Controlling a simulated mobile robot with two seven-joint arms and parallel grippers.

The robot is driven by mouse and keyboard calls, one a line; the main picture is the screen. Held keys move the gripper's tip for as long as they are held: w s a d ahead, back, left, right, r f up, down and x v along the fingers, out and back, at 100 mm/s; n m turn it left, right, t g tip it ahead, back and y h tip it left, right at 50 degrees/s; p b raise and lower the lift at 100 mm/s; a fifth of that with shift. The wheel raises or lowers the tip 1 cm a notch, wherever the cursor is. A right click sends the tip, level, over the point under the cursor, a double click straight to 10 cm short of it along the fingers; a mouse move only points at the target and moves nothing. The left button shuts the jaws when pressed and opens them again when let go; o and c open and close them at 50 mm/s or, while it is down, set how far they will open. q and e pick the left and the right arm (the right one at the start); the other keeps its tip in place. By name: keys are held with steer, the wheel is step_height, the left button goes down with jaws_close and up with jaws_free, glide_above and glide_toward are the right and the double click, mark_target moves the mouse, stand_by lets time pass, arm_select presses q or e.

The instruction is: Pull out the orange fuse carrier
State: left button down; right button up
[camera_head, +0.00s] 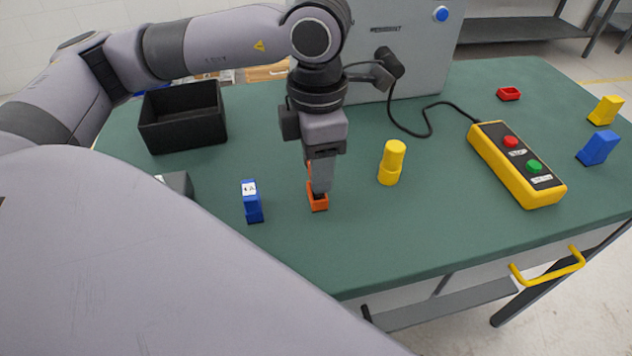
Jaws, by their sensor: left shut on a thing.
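The orange fuse carrier (318,203) is upright at the middle of the green table, right of a blue labelled block. My left gripper (319,188) points straight down over it and is shut on it. The fingers hide much of the carrier's upper part. Its lower orange part shows just below the fingertips, at or very near the table surface; I cannot tell whether it is lifted. My right gripper is not in view.
A blue labelled block (252,203) stands close on the left and a yellow cylinder (391,163) on the right. A black bin (183,137) is at the back left. A yellow control box (517,165) with a cable lies right. The front middle of the table is clear.

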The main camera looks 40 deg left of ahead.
arm_select(q)
steer(key=shift+r+p, duration=0.9)
steer(key=shift+r, duration=0.95)
